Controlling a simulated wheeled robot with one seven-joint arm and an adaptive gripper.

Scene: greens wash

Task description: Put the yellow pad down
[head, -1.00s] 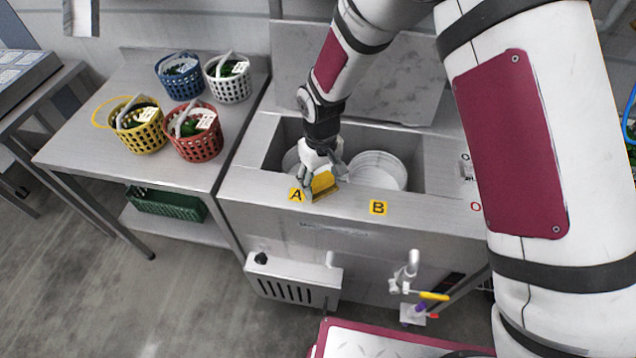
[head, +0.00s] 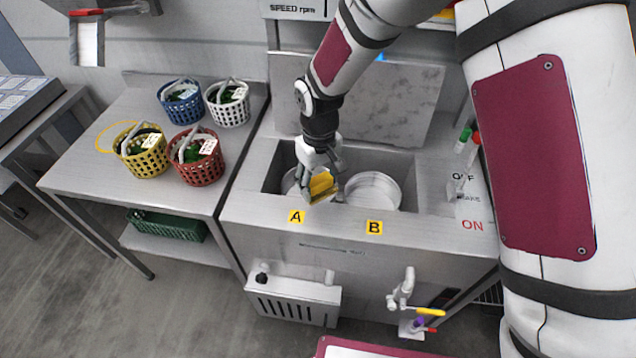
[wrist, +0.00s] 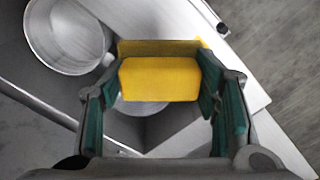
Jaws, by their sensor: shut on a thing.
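The yellow pad (head: 321,186) is a small block held between the fingers of my gripper (head: 322,190). My gripper is shut on it above the front edge of the sink, near the label A (head: 297,217). In the wrist view the yellow pad (wrist: 160,78) sits between the two green-lined fingers of my gripper (wrist: 160,95), with a wider yellow part behind its top edge. The pad hides part of a round basin behind it. Whether the pad touches the sink rim cannot be told.
A round white basin (head: 372,190) sits in the sink behind label B (head: 374,228). Yellow (head: 141,152), red (head: 197,158), blue (head: 181,103) and white (head: 228,103) baskets with greens stand on the left table (head: 85,170).

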